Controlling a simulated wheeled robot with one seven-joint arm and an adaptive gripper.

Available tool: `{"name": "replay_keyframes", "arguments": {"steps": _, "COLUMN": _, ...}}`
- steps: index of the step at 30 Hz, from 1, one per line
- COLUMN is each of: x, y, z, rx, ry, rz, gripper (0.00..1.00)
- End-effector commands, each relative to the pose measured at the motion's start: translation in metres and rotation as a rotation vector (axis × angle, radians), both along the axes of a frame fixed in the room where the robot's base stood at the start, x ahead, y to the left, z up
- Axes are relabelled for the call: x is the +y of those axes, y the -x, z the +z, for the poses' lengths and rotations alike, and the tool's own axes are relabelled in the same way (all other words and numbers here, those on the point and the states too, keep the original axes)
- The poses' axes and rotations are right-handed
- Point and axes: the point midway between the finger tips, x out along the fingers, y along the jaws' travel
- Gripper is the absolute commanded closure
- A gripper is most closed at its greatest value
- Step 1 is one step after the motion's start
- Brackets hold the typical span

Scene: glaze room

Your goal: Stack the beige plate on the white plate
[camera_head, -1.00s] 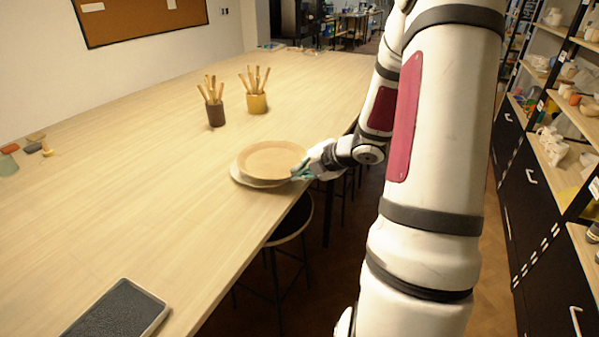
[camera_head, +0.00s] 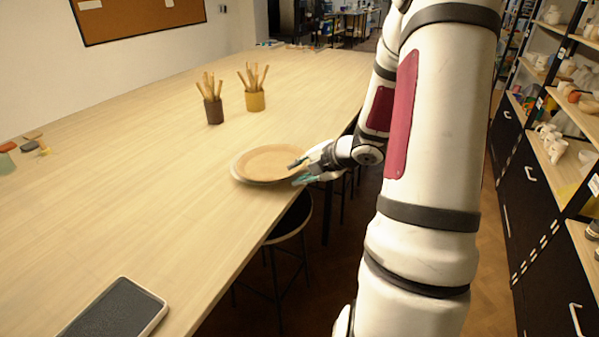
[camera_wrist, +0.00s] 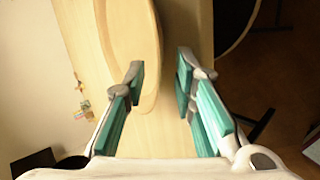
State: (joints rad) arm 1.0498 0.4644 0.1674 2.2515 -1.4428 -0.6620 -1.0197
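The beige plate (camera_head: 268,160) lies on top of the white plate (camera_head: 243,179) near the table's right edge. Only a pale rim of the white plate shows below it at the front and left. My gripper (camera_head: 298,173) is at the right side of the plates with its fingers apart. In the wrist view my gripper (camera_wrist: 161,76) is open, its two teal fingers well separated and nothing clamped between them. The beige plate (camera_wrist: 125,35) shows there at upper left, its rim beside and between the fingers. I cannot tell whether a finger touches it.
A brown cup (camera_head: 213,110) and a yellow cup (camera_head: 255,101) of wooden tools stand behind the plates. A dark tray (camera_head: 115,310) lies at the table's near edge. A stool (camera_head: 290,218) stands below the edge. The table's (camera_head: 150,190) middle is clear.

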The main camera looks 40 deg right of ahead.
Motion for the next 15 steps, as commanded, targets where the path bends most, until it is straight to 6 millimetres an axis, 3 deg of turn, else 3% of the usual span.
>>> {"name": "replay_keyframes", "arguments": {"steps": 4, "x": -0.001, "y": 0.003, "z": 0.016, "rx": -0.001, "ry": 0.003, "rz": -0.001, "gripper": 0.75}}
{"name": "replay_keyframes", "arguments": {"steps": 15, "x": -0.009, "y": 0.063, "z": 0.064, "rx": -0.001, "ry": 0.004, "rz": -0.003, "gripper": 0.75}}
